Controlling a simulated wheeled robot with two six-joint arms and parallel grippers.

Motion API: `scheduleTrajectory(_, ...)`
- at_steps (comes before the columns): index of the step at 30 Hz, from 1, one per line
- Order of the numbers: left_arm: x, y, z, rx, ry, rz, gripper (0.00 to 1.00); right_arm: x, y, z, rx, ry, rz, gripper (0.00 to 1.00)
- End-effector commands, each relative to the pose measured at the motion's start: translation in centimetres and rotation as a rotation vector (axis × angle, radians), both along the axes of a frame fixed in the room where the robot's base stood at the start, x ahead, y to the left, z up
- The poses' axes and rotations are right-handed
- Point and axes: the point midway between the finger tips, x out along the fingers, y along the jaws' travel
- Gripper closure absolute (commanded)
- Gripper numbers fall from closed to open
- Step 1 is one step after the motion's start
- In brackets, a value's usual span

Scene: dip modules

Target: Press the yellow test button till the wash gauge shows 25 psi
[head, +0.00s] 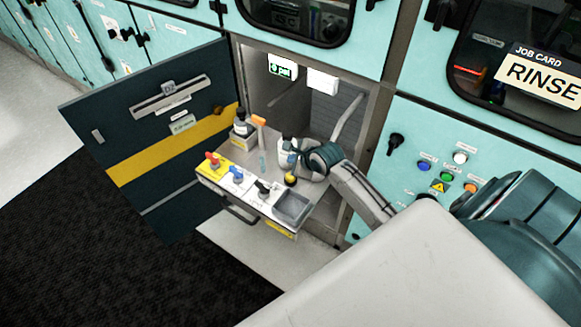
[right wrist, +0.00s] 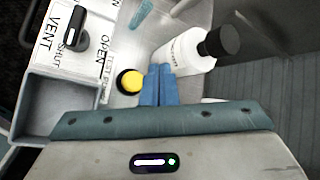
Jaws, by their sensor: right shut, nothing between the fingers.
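The yellow test button (right wrist: 130,82) is a round yellow cap in a black ring on the pulled-out white panel. It also shows small in the head view (head: 291,180). My right gripper (right wrist: 160,70) is shut and empty. Its blue fingers lie just right of the button in the right wrist view, tips slightly past it; I cannot tell whether they touch it. A small white box with a green screen (head: 282,67), possibly the wash gauge, hangs inside the bay; its reading is too small to make out. My left gripper is not in view.
A white bottle with a dark cap (right wrist: 190,52) stands close right of the fingers. Beside the button are a black vent valve (right wrist: 73,32) and a grey basin (head: 293,207). Red and blue valves (head: 237,174) line the panel's left. A RINSE job card (head: 543,83) hangs at right.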

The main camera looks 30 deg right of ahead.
Motion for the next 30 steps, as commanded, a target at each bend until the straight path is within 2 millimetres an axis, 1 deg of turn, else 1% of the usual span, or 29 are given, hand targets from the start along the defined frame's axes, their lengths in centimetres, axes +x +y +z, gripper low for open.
scheduleTrajectory(1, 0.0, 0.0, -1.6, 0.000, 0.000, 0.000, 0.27, 0.0, 0.0, -1.3, 0.000, -0.001, 0.000, 1.00)
scheduleTrajectory(8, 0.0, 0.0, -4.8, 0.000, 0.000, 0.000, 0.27, 0.0, 0.0, -3.4, 0.000, -0.001, 0.000, 1.00)
scheduleTrajectory(9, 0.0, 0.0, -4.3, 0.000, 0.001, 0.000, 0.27, 0.0, 0.0, -3.6, 0.002, 0.002, -0.001, 1.00)
scheduleTrajectory(12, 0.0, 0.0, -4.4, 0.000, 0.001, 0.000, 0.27, 0.0, 0.0, -4.5, 0.001, 0.001, 0.000, 1.00)
scheduleTrajectory(16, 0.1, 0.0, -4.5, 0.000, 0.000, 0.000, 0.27, 0.0, 0.0, -5.3, 0.001, 0.001, 0.000, 1.00)
scheduleTrajectory(30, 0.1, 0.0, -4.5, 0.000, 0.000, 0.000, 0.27, 0.0, 0.0, -5.3, 0.001, 0.000, -0.001, 1.00)
